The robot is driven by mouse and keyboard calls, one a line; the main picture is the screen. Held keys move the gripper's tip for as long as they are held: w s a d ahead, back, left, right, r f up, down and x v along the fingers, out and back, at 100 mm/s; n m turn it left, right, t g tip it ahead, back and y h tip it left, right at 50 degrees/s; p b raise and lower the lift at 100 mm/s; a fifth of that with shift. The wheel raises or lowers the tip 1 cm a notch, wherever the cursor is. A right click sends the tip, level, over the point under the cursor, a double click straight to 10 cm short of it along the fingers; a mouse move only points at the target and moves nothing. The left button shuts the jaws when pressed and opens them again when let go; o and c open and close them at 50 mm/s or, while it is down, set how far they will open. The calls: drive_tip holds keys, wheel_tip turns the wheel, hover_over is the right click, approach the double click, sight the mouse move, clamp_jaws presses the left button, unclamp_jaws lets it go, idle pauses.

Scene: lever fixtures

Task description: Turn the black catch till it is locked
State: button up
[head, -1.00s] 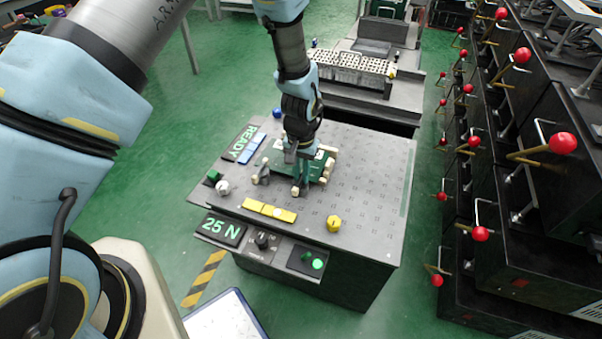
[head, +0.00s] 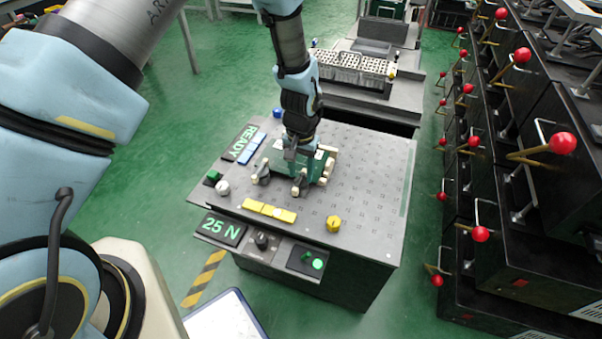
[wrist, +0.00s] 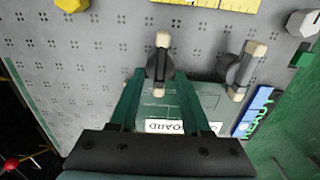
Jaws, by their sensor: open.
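A dark catch with a cream tip (wrist: 160,64) shows between my gripper's fingers in the wrist view, its handle pointing up the picture; in the head view it is at the board's front edge (head: 299,188). A second dark grey catch with a cream tip (wrist: 240,70) stands to its right, slightly tilted. Both are at the edge of a green board (wrist: 207,101) with a white "BOARD" label. My gripper (wrist: 159,79) is open, one green finger on each side of the first catch. I cannot tell whether the fingers touch it or are above it.
The board lies on a grey perforated table (head: 375,185). A "25 N" display (head: 220,228) is on the front. The table's right side is clear.

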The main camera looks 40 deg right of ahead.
sight(301, 177)
wheel_tip(301, 177, up, 10)
drive_tip(key=shift+f, duration=0.15)
idle(0.6)
drive_tip(key=w+a+r+n+p, duration=0.2)
drive_tip(key=w+a+r+p, duration=0.1)
drive_tip(key=w+a+r, duration=0.45)
drive_tip(key=w+a+r+n+p, duration=0.3)
drive_tip(key=w+a+r, duration=0.1)
drive_tip(key=a+r, duration=0.5)
drive_tip(key=s+a+r+n+p, duration=0.1)
drive_tip(key=a+r, duration=0.4)
drive_tip(key=a, duration=0.7)
drive_tip(key=s+a+r+n+t+p, duration=0.1)
drive_tip(key=a+r+n+p, duration=0.3)
drive_tip(key=a, duration=0.8)
drive_tip(key=shift+s+r+t, duration=0.3)
drive_tip(key=shift+s+r, duration=0.3)
drive_tip(key=shift+r, duration=0.35)
